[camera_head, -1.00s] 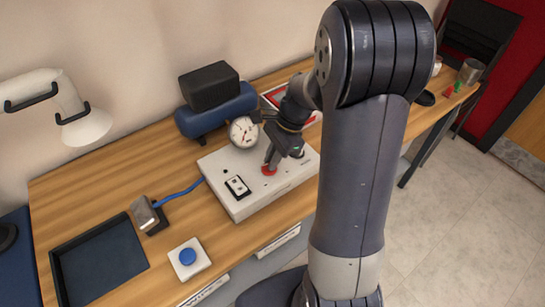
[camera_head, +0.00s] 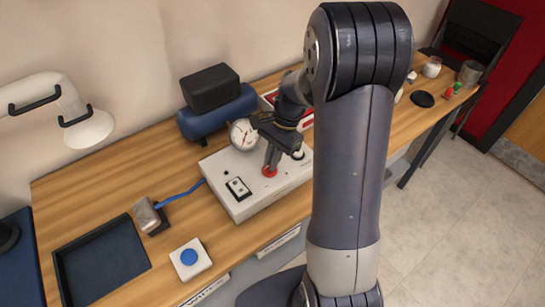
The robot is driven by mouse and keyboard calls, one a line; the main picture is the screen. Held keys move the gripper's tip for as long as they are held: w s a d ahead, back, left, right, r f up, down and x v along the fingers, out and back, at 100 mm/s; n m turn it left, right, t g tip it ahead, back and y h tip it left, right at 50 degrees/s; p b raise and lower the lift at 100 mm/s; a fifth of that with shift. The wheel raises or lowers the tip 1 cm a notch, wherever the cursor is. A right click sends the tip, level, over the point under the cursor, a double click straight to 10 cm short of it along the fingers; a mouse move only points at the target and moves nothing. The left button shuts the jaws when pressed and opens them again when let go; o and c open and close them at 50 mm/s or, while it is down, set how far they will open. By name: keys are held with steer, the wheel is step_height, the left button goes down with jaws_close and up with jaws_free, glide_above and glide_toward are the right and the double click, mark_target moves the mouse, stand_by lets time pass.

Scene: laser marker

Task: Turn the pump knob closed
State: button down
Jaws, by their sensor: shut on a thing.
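The red pump knob (camera_head: 270,172) sits on top of a white control box (camera_head: 240,207) in the middle of the bench. My gripper (camera_head: 270,166) points down onto it from above. Its fingers are shut on the knob and hide most of it, so its exact angle cannot be told. A round dial gauge (camera_head: 243,134) stands at the back of the box, with a reddish needle.
A black rocker switch (camera_head: 238,188) is on the box's front left, and a dark knob (camera_head: 298,155) is right of my gripper. A blue tank (camera_head: 217,116) stands behind. A blue button (camera_head: 188,257) and dark tray (camera_head: 100,262) lie at front left.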

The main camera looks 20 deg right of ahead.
steer(key=n, duration=0.2)
steer(key=n+g+h, duration=0.1)
steer(key=n, duration=0.1)
steer(key=n+h+p, duration=0.1)
steer(key=n, duration=0.2)
steer(key=shift+w+a+g, duration=0.2)
steer(key=shift+w+g, duration=0.05)
steer(key=shift+g, duration=0.15)
stand_by(0.3)
steer(key=c, duration=1.5)
jaws_free()
steer(key=v, duration=1.1)
steer(key=shift+b, duration=0.45)
steer(key=shift+f, duration=0.1)
